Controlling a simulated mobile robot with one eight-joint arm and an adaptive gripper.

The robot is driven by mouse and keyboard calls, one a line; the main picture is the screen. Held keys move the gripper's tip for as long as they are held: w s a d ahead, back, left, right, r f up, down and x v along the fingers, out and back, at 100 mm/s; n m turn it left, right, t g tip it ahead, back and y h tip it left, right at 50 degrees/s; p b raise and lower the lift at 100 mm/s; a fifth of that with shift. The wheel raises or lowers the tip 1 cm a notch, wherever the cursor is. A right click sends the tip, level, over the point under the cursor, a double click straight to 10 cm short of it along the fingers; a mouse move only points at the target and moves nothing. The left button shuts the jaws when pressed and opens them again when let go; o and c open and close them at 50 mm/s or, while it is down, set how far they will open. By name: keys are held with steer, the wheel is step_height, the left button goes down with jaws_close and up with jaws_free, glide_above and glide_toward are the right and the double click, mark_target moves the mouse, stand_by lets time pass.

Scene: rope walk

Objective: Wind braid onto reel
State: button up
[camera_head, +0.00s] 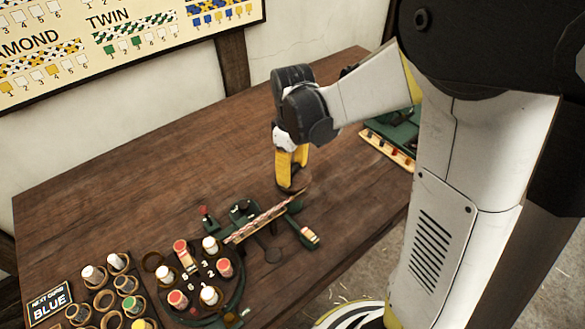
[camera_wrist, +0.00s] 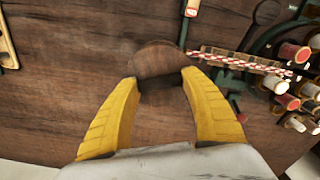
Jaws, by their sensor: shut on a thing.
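The reel (camera_wrist: 160,58) is a round brown wooden piece between the yellow fingers of my gripper (camera_wrist: 160,76) in the wrist view. In the head view my gripper (camera_head: 291,172) points down at the right end of the green braiding stand, shut on the reel (camera_head: 293,188), which is partly hidden by the fingers. The red and white braid (camera_head: 262,217) runs along the stand from the bobbin plate towards the reel. It also shows in the wrist view (camera_wrist: 238,61), running right from near the reel. Its attachment to the reel is unclear.
The round plate with several bobbins (camera_head: 225,267) stands at the front of the table (camera_head: 130,190). Left of it are several ring holders with bobbins (camera_head: 116,262) and a card reading BLUE (camera_head: 50,302). A green fixture (camera_head: 398,133) lies behind my arm. The table's back left is clear.

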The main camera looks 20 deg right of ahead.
mark_target(293, 170)
steer(key=n, duration=0.3)
steer(key=shift+n, duration=2.3)
steer(key=o, duration=1.2)
steer(key=shift+c, duration=0.2)
step_height(293, 170, up, 12)
